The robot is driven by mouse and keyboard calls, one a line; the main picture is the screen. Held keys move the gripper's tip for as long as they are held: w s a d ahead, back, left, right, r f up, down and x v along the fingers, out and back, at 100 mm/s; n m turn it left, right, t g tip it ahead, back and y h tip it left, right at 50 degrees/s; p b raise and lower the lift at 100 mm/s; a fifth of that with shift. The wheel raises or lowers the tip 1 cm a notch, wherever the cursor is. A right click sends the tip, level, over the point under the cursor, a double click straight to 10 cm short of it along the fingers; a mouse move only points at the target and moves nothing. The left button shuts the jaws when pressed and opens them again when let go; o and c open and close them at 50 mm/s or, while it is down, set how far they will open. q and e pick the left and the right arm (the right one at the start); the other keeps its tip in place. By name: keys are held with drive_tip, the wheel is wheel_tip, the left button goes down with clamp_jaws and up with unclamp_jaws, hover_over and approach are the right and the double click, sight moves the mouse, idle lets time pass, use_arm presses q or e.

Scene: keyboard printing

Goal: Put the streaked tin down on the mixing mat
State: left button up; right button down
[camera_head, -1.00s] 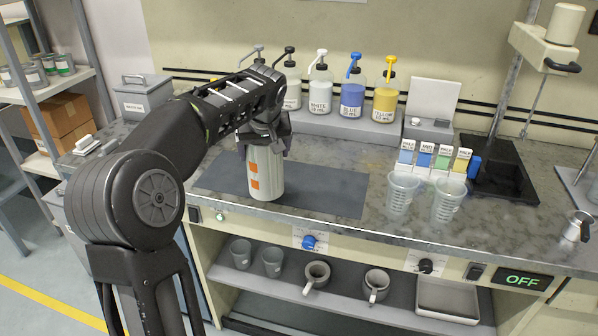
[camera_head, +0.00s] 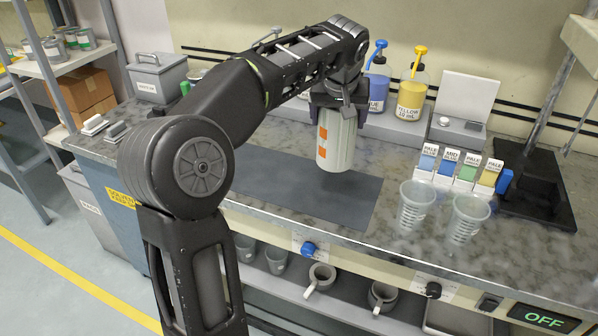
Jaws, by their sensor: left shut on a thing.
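The streaked tin (camera_head: 340,146) is a pale grey-white can with orange patches on its side. It is upright, and my left gripper (camera_head: 338,104) is shut on its top from above. In the head view the tin's base shows against the back edge of the dark mixing mat (camera_head: 335,203). It appears to hang a little above the surface, though the exact gap cannot be told. The mat lies flat and bare on the counter. My right gripper is not in view.
Two clear measuring cups (camera_head: 414,206) stand right of the mat, before a row of colour cards (camera_head: 463,168). Blue (camera_head: 377,85) and yellow (camera_head: 411,95) pump bottles stand behind. My left arm covers the bench at left. Mugs (camera_head: 320,278) sit on the shelf below.

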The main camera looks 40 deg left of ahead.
sight(336, 136)
use_arm(q)
wheel_tip(336, 136, down, 6)
drive_tip(key=shift+r, duration=0.15)
idle(0.3)
drive_tip(key=shift+f, duration=2)
drive_tip(key=o, duration=2)
drive_tip(key=shift+s, duration=0.1)
drive_tip(key=shift+r, duration=0.25)
drive_tip(key=v, duration=1.1)
drive_tip(key=shift+s+d+r+b, duration=0.2)
drive_tip(key=shift+r+b, duration=0.1)
drive_tip(key=shift+b, duration=0.1)
